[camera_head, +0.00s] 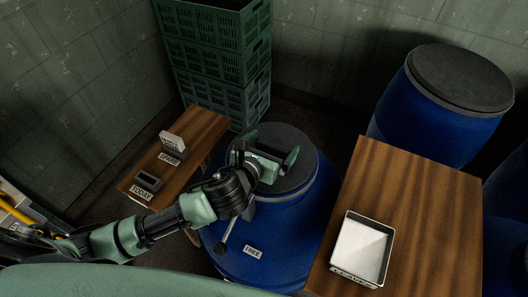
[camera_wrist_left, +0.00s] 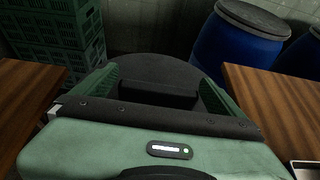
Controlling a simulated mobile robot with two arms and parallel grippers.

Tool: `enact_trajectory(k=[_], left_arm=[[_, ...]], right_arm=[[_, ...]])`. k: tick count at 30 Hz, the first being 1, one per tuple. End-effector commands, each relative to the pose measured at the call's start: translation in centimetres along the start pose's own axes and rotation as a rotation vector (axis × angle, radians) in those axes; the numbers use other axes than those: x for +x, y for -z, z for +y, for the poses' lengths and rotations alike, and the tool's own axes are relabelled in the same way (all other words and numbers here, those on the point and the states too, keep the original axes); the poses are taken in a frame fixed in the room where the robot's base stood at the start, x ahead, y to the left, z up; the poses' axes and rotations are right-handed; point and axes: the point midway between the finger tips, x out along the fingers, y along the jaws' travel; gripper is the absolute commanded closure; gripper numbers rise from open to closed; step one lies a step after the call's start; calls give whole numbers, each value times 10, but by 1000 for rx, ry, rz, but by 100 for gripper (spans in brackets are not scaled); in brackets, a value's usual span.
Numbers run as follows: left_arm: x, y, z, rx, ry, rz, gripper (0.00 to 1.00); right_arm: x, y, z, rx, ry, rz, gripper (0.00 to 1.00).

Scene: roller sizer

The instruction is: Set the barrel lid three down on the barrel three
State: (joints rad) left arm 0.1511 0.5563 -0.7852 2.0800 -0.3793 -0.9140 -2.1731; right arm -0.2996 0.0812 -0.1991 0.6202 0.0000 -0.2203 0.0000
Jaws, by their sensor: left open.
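The blue barrel (camera_head: 285,235) stands in the middle of the head view, with a small label on its side that seems to read FREE. A dark round lid (camera_head: 285,137) lies over its top and looks about level; my gripper hides part of its rim. The lid also shows in the wrist view (camera_wrist_left: 160,65), with a dark raised block or handle (camera_wrist_left: 158,92) on it. My left gripper (camera_head: 267,158) is open just above the lid, its green fingers on either side of that handle and apart from it. My right gripper is not in view.
A wooden table (camera_head: 430,200) with a white-filled tray (camera_head: 345,250) stands close on the right. A wooden bench (camera_head: 205,128) with small labelled items stands left. Green crates (camera_head: 225,65) are stacked behind. Another lidded blue barrel (camera_head: 420,125) stands at the back right.

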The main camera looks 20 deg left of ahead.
Motion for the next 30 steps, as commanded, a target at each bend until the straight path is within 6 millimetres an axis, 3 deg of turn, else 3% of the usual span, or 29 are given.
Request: enact_trajectory(k=[1,16,21,30], left_arm=[[-3,-8,-1,-2,2,-4,0],[-105,-3,0,0,3,1,0],[-120,-4,0,-1,2,0,0],[-122,-5,0,-1,1,-1,0]], right_arm=[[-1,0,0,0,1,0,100],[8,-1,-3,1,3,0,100],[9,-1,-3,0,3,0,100],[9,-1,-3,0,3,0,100]])
